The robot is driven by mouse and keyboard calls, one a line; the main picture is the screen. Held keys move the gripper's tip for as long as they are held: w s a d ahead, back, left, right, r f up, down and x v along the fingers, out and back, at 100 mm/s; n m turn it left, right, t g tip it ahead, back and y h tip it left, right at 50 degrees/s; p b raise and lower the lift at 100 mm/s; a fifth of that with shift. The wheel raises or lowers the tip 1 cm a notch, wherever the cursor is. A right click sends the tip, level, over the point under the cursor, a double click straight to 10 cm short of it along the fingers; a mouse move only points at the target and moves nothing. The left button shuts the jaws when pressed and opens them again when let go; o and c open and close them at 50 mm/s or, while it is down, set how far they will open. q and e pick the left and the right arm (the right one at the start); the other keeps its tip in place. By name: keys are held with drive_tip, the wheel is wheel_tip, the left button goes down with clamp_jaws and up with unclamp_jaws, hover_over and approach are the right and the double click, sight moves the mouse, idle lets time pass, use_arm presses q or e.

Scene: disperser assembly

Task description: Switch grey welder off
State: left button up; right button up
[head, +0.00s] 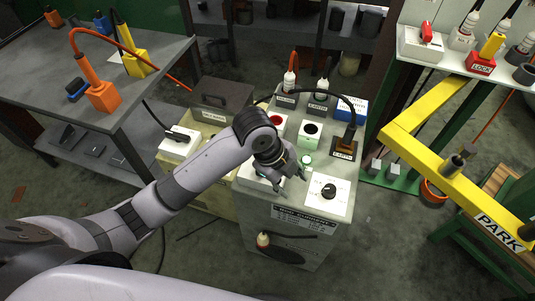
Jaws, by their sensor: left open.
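The grey welder (318,232) is a grey cabinet at the middle of the head view. Its top panel carries a red button (277,120), a green-framed box with a dark round centre (309,131), a small green-ringed part (306,159) and a black rotary knob (328,191) on a white plate. My left gripper (293,176) is open and empty over the panel, left of the knob and just in front of the green-ringed part. It hides part of the panel's left front, including a pale plate. I cannot tell whether its fingertips touch the panel.
A black cable ends at an orange-labelled block (344,147) on the panel's right. A dark lidded box (221,98) stands behind left. A yellow PARK frame (440,150) stands right.

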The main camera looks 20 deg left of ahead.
use_arm(q)
drive_tip(key=w+a+r+m+g+y, duration=0.1)
drive_tip(key=w+a+r+m+y, duration=0.1)
drive_tip(key=w+a+r+m, duration=0.35)
drive_tip(key=w+a+r+m+g+y, duration=0.1)
drive_tip(key=w+a+r+m+y, duration=0.15)
drive_tip(key=r+m, duration=0.6)
drive_tip(key=shift+n+h, duration=0.3)
drive_tip(key=shift+h, duration=0.05)
drive_tip(key=f, duration=0.5)
drive_tip(key=f+p, duration=0.1)
drive_tip(key=f, duration=1.1)
drive_tip(key=shift+s+a+p, duration=0.1)
drive_tip(key=shift+a+p, duration=0.2)
drive_tip(key=shift+p, duration=0.05)
use_arm(e)
drive_tip(key=shift+w+d+r, duration=0.1)
drive_tip(key=shift+d+r, duration=0.25)
drive_tip(key=shift+r, duration=0.5)
use_arm(q)
drive_tip(key=shift+r, duration=0.1)
drive_tip(key=shift+c, duration=0.4)
clamp_jaws()
use_arm(e)
drive_tip(key=shift+d, duration=0.2)
